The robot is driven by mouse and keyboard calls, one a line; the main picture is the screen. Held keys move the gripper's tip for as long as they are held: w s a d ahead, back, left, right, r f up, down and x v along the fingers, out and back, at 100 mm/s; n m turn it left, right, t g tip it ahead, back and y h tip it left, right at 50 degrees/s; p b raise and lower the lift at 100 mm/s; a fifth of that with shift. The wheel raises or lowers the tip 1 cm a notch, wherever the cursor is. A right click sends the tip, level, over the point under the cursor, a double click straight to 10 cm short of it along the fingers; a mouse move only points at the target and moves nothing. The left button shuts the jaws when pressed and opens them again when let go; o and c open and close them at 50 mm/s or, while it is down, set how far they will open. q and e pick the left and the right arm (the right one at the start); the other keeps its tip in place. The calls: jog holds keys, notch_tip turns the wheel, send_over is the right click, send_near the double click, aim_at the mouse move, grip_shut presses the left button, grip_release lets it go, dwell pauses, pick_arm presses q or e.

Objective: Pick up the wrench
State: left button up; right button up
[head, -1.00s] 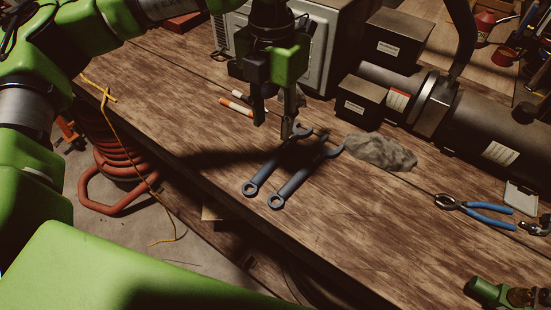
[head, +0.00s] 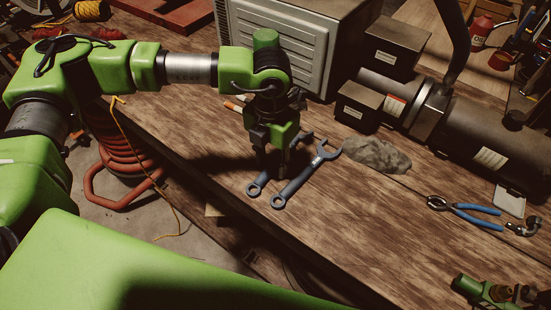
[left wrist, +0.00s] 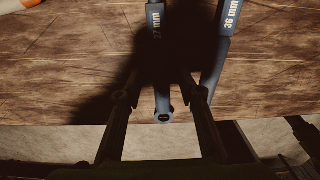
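Two dark blue wrenches lie side by side on the wooden bench. The left one (head: 256,188) is mostly hidden behind my gripper in the head view. The right one (head: 298,183) shows nearly whole. In the left wrist view the left wrench (left wrist: 162,80) reads "27 mm" and the right wrench (left wrist: 215,65) reads "36 mm". My left gripper (head: 276,168) points down over the left wrench. Its fingers (left wrist: 158,90) are open, one on each side of the 27 mm wrench near its ring end. Contact cannot be told.
A grey rag (head: 376,155) lies right of the wrenches. Blue-handled pliers (head: 470,210) lie farther right. The dark crimper machine (head: 440,110) and a grey ribbed case (head: 290,45) stand behind. An orange-and-white marker (head: 234,105) is behind the gripper. The bench's front edge is close.

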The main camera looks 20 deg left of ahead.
pick_arm(q)
grip_shut()
jog(key=shift+r, duration=0.5)
jog(key=s+d+r+b, duration=0.6)
jog(key=s+d+r, duration=0.3)
jog(key=s+r, duration=0.2)
jog(key=shift+r, duration=0.55)
jog(key=shift+w, duration=0.1)
